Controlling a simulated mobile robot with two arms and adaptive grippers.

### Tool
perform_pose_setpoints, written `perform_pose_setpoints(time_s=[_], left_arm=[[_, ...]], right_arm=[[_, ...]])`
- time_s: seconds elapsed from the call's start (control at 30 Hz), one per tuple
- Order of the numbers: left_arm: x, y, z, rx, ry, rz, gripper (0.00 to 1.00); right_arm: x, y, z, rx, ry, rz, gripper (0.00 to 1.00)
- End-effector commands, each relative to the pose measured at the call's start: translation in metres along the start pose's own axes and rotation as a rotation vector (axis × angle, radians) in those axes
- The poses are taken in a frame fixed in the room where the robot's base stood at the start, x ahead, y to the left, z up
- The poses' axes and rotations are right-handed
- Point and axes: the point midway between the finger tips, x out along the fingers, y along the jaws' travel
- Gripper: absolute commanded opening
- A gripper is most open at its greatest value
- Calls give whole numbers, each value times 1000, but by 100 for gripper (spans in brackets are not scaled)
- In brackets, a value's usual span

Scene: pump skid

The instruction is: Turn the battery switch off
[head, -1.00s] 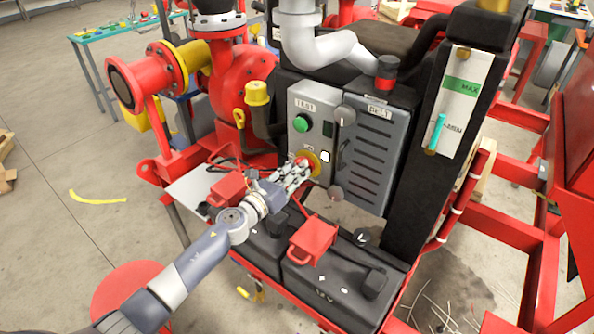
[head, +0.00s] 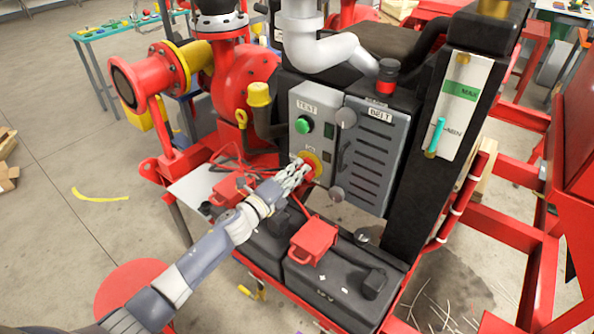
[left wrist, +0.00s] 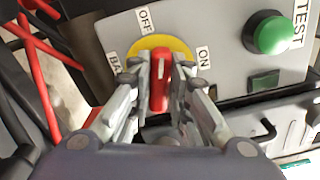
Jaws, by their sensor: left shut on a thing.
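The battery switch is a red handle (left wrist: 159,86) on a yellow round plate (left wrist: 176,44) set in a grey control panel (left wrist: 228,75). In the left wrist view the plate has an OFF label (left wrist: 146,18) at its top and an ON label (left wrist: 204,57) to its right. My left gripper (left wrist: 160,78) is shut on the red handle, with a finger on each side. The handle's white mark lies along its length, toward the plate. In the head view my left gripper (head: 298,172) covers most of the switch, and the yellow plate (head: 316,160) shows beside it. My right gripper is not in view.
A green TEST button (head: 303,125) sits above the switch. A vented belt cover (head: 370,155) is to the right. Black batteries (head: 325,283) with red terminal covers (head: 314,240) lie below my left arm. Red cables (left wrist: 40,60) hang left of the panel.

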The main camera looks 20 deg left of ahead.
Motion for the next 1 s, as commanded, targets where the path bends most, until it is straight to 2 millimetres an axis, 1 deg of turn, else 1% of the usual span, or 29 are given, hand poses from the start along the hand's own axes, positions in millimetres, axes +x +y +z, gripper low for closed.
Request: perform_pose_setpoints(time_s=[0.2, 0.5, 0.7, 1.0], left_arm=[[0, 1, 1, -167, -2, 1, 0], [0, 2, 0, -309, -1, 1, 0], [0, 3, 0, -345, -1, 1, 0], [0, 3, 0, -355, -1, 1, 0]], right_arm=[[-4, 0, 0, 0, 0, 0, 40], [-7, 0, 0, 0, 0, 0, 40], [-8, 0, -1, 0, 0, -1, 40], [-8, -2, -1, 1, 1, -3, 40]])
